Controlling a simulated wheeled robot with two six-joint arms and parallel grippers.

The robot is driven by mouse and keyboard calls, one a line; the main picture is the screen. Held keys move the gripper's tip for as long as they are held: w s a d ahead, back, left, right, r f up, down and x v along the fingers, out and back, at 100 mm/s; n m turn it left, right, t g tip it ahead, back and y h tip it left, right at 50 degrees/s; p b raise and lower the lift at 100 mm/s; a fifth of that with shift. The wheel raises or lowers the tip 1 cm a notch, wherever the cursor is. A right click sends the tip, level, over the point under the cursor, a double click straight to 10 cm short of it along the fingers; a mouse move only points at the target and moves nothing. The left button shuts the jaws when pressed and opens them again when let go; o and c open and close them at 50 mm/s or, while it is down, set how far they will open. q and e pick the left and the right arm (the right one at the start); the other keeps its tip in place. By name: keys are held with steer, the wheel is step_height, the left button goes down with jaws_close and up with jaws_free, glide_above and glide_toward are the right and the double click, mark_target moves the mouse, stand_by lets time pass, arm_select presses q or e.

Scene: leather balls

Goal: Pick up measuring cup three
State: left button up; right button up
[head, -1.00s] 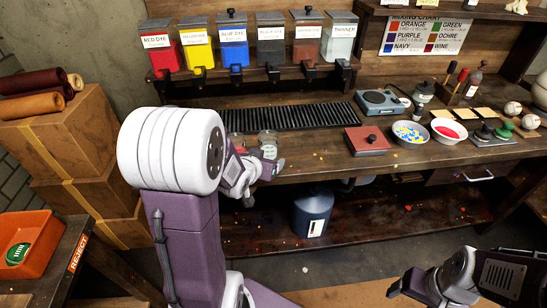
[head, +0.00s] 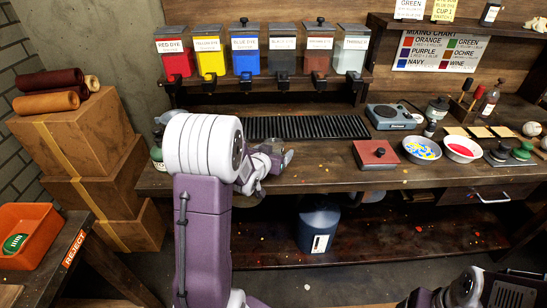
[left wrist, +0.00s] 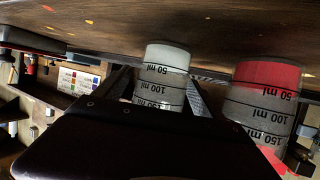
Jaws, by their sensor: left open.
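Two measuring cups with black ml marks show in the left wrist view, which is turned upside down. A clear cup with a pale whitish part (left wrist: 166,58) is between my left gripper's fingers, and a cup with red in it (left wrist: 262,92) is just to the right. No cup number is readable. My left gripper (left wrist: 160,92) is open, its fingers on either side of the clear cup; contact cannot be told. In the head view my left gripper (head: 276,158) is low over the bench, and my arm hides the cups. My right gripper (head: 416,299) is partly cut off at the bottom edge.
A black slatted mat (head: 305,127) lies behind the gripper. A red lidded box (head: 375,154), a scale (head: 391,116) and paint bowls (head: 421,149) stand to the right. Dye containers line the shelf above. An orange reject tray (head: 28,232) is at left.

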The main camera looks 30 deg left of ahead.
mark_target(277, 140)
arm_select(q)
steer(key=shift+x, duration=1.1)
steer(key=shift+s, duration=0.15)
steer(key=c, duration=1.5)
steer(key=shift+r, duration=0.1)
steer(key=shift+r+p, duration=0.35)
steer(key=shift+r, duration=0.6)
step_height(277, 140, up, 2)
steer(key=shift+r+p, duration=0.1)
steer(key=shift+p, duration=0.2)
steer(key=s+d+r, duration=0.1)
steer(key=d+r, duration=0.2)
steer(key=d, duration=0.2)
steer(key=s+d+r+p, duration=0.1)
steer(key=s+d+r, duration=0.1)
steer(key=d, duration=0.4)
steer(key=shift+s+r, duration=0.3)
steer(key=shift+r, duration=0.55)
